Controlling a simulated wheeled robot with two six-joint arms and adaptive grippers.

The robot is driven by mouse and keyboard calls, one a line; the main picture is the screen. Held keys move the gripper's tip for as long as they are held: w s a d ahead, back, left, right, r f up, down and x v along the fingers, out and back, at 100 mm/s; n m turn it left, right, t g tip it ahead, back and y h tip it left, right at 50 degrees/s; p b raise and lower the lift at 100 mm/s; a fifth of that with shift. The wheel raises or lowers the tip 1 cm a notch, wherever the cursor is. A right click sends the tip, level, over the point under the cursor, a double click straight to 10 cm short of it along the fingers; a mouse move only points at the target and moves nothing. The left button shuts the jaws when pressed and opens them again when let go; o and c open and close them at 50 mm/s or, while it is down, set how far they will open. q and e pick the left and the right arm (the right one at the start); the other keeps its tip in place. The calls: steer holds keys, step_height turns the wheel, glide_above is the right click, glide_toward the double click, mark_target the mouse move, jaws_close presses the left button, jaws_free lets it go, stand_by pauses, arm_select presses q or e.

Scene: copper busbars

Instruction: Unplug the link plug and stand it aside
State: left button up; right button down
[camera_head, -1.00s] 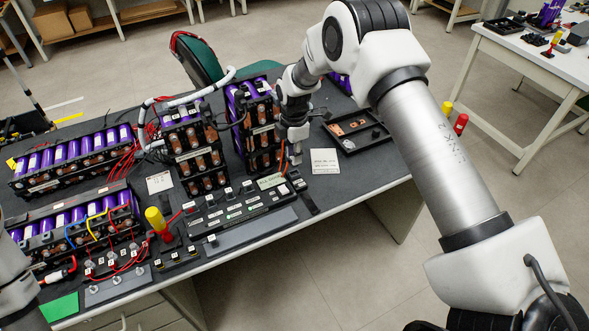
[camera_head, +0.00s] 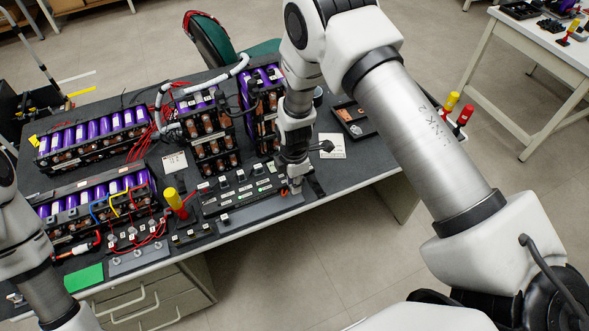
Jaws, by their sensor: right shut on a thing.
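My right gripper (camera_head: 295,181) points down at the right end of a black labelled strip (camera_head: 240,192) near the table's front edge. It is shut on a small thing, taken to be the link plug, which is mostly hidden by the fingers. I cannot tell whether the plug is seated in the strip or clear of it. My left arm shows at the left edge, but its gripper is out of view.
Tall purple-cell battery modules (camera_head: 206,130) stand behind the strip. Long battery packs (camera_head: 95,138) with loose wires lie to the left. A yellow-topped tool (camera_head: 174,201) stands left of the strip. A white card (camera_head: 332,146) and dark tray (camera_head: 352,119) lie to the right.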

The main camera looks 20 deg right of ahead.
steer(key=shift+w+f, duration=0.15)
steer(key=shift+f, duration=0.75)
arm_select(q)
steer(key=shift+f, duration=0.5)
arm_select(e)
steer(key=shift+r, duration=0.1)
steer(key=shift+f, duration=0.3)
steer(key=shift+f, duration=0.15)
steer(key=c, duration=1)
jaws_free()
steer(key=shift+o, duration=0.2)
